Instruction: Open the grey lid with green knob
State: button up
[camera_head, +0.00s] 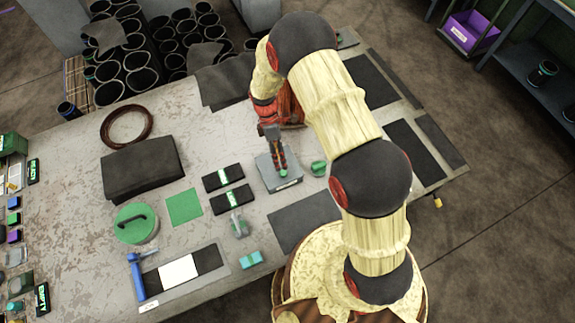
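The grey box (271,182) stands on the table with its flat grey lid on top and a small pale label on its front side. A green knob (284,174) shows on the lid, right below my fingertips. My gripper (281,168) points down over the lid, its red and dark fingers close together at the knob. The fingers cover part of the knob, and I cannot tell whether they are closed on it or only around it. The lid looks flat on the box.
A small green piece (319,168) lies just right of the box. Two black blocks with green bands (223,177) lie to its left. A green round lid with a dark handle (135,223), a folded dark cloth (143,167) and a blue tool (137,275) lie farther left.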

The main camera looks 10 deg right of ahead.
aim_at(283, 173)
jog(key=shift+s+d+f, duration=0.1)
jog(key=shift+s+f, duration=0.1)
jog(key=shift+s, duration=0.3)
jog(key=f+t, duration=0.1)
jog(key=s+f+t, duration=0.1)
jog(key=shift+s+d+f+t+y, duration=0.15)
jog(key=shift+s+f+t+y, duration=0.05)
jog(key=shift+s+t+y, duration=0.1)
jog(key=shift+s+f+t+b, duration=0.3)
jog(key=shift+f+t+b, duration=0.2)
jog(key=shift+f+t, duration=0.45)
notch_tip(283, 173, up, 7)
jog(key=shift+w+r, duration=0.1)
jog(key=shift+s+d+r+m+g, duration=0.15)
jog(key=shift+s+r+m+g, duration=0.25)
jog(key=shift+s+m, duration=0.25)
jog(key=shift+s+d+r+m+g, duration=0.2)
jog(key=shift+s+r+m+g, duration=0.15)
jog(key=shift+s+m, duration=0.3)
jog(key=shift+s+d+r+m+g, duration=0.15)
jog(key=shift+s+r+m+g, duration=0.25)
jog(key=shift+m, duration=0.4)
jog(key=shift+s, duration=0.15)
